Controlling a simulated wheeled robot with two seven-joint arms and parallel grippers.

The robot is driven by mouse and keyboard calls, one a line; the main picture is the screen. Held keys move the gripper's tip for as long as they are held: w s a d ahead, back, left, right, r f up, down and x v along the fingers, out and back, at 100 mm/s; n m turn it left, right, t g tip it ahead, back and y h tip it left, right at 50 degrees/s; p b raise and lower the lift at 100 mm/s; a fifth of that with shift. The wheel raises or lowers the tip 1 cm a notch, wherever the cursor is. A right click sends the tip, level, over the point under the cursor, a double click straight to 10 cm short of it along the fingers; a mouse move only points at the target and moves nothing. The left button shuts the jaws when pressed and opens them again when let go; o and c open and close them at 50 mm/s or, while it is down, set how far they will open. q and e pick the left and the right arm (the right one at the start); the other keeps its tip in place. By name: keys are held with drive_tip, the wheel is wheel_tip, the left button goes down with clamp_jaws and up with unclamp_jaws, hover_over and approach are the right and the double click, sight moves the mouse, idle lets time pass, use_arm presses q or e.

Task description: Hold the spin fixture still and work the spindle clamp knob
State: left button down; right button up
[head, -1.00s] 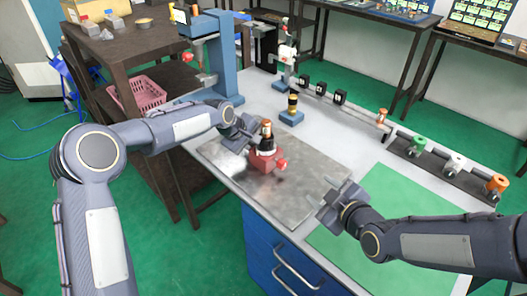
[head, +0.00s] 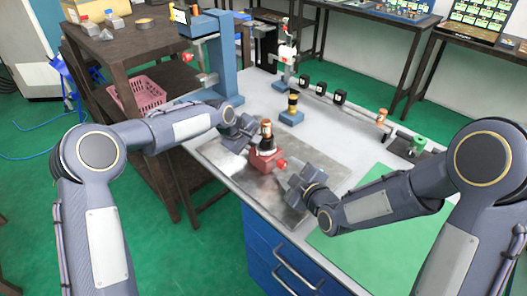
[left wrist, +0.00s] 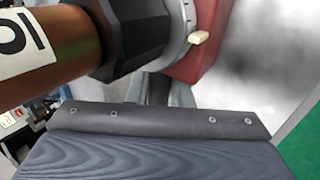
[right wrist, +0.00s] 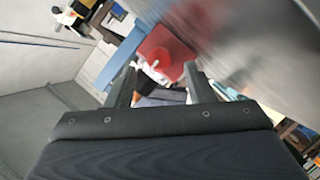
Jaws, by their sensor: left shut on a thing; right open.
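The spin fixture shows in the head view as a red base (head: 263,161) with a black collar and a copper-coloured upright part (head: 266,130). Its red clamp knob (head: 281,164) sticks out on the right side. My left gripper (head: 250,138) is shut on the fixture's upright part from the left. My right gripper (head: 284,179) is open just right of the knob.
The fixture stands on a grey metal plate (head: 222,157) on the bench. A green mat (head: 345,245) lies at the right. A small blue-based stand (head: 291,117) stands behind the fixture, and a blue column (head: 222,80) rises at back left. A rail with several black blocks runs along the back.

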sight(286, 165)
use_arm(q)
drive_tip(key=shift+f, duration=0.2)
use_arm(e)
drive_tip(key=shift+x, duration=1.75)
